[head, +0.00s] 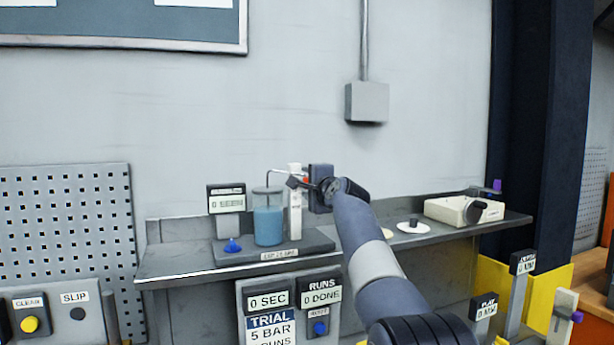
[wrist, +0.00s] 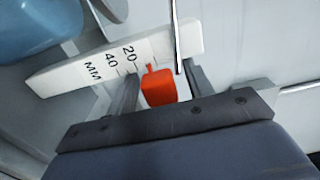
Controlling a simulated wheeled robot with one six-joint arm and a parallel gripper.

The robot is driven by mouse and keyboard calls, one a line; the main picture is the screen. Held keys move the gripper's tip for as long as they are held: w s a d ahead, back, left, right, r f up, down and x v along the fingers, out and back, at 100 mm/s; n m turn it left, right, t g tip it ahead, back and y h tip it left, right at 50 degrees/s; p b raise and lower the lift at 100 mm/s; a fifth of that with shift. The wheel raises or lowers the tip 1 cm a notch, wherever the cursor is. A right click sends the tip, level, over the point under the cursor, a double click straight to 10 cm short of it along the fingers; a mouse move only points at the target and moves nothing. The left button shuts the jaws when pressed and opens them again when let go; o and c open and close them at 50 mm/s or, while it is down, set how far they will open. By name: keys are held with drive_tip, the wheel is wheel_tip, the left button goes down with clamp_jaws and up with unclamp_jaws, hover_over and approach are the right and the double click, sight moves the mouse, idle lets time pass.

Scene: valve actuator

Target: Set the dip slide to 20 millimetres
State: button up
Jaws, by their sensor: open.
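The dip slide's orange-red block (wrist: 158,86) shows in the wrist view beside the white millimetre scale (wrist: 120,58). Its small pointer lies near the 20 mark, but I cannot tell the exact reading. My gripper (wrist: 190,92) is open, with one finger on each side of the block; contact with it is not clear. In the head view my gripper (head: 308,185) is at the upright white scale (head: 295,210), and only a bit of the red block (head: 306,180) shows. The jar of blue liquid (head: 268,222) stands left of the scale.
A thin metal rod (wrist: 177,35) runs close by the block. A display box (head: 226,198) and a blue knob (head: 232,245) are left of the jar on the dark base (head: 320,243). A cream device (head: 463,210) sits on the shelf at right.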

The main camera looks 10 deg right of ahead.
drive_tip(key=shift+w+a, duration=0.15)
drive_tip(key=shift+w, duration=0.3)
drive_tip(key=shift+c, duration=0.3)
clamp_jaws()
